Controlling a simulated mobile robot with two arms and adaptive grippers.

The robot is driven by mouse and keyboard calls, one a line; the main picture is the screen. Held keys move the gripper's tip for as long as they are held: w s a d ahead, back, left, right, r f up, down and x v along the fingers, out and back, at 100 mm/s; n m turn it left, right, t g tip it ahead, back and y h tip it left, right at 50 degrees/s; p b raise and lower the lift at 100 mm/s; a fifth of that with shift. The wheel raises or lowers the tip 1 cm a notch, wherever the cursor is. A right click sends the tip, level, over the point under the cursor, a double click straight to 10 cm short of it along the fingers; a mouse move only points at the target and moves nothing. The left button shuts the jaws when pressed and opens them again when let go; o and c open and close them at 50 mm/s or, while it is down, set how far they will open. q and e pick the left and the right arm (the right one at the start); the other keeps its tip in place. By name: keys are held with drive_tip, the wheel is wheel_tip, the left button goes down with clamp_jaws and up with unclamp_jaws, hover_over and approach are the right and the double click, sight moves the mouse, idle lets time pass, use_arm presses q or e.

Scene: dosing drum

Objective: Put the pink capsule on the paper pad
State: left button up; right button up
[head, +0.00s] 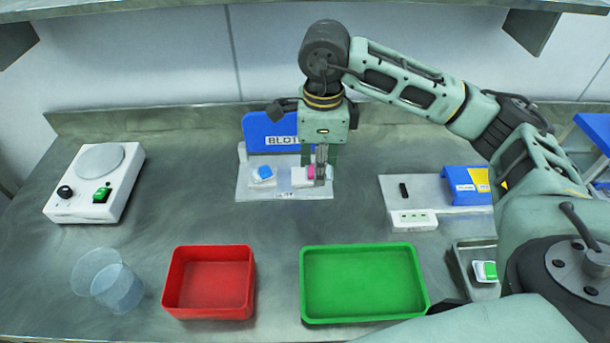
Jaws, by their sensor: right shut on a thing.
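My right gripper (319,182) points down over a pale sheet (285,194) at the back middle of the bench. It is shut on the pink capsule (311,171), which is partly hidden by the fingers. The capsule is at a small white pad (299,178), seemingly the paper pad; I cannot tell whether it touches it. To the left, a blue piece (264,171) sits on another white pad (262,181). My left gripper is not in view.
A blue labelled board (270,131) stands behind the sheet. A red tray (209,283) and a green tray (363,284) lie in front. A white device (95,182) and clear beakers (117,287) are left. A white block (414,220) and metal tray (462,258) are right.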

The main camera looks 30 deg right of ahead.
drive_tip(key=m, duration=0.1)
drive_tip(key=d+m, duration=0.1)
drive_tip(key=w+m, duration=0.1)
drive_tip(key=m, duration=0.1)
drive_tip(key=shift+d, duration=0.25)
drive_tip(key=w+d+m+b, duration=0.1)
drive_tip(key=d+m, duration=0.2)
drive_tip(key=m, duration=0.5)
drive_tip(key=w+d+m, duration=0.2)
drive_tip(key=d+m, duration=0.1)
drive_tip(key=m, duration=0.4)
drive_tip(key=m+p, duration=0.3)
drive_tip(key=m, duration=0.9)
hover_over(305, 174)
wheel_tip(305, 174, down, 8)
drive_tip(key=shift+s, duration=0.1)
wheel_tip(305, 174, down, 4)
drive_tip(key=shift+r+p, duration=0.1)
drive_tip(key=shift+p, duration=0.4)
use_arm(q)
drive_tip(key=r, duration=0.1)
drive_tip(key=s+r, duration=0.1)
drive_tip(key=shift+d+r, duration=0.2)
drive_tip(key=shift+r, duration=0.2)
use_arm(e)
drive_tip(key=shift+f, duration=0.2)
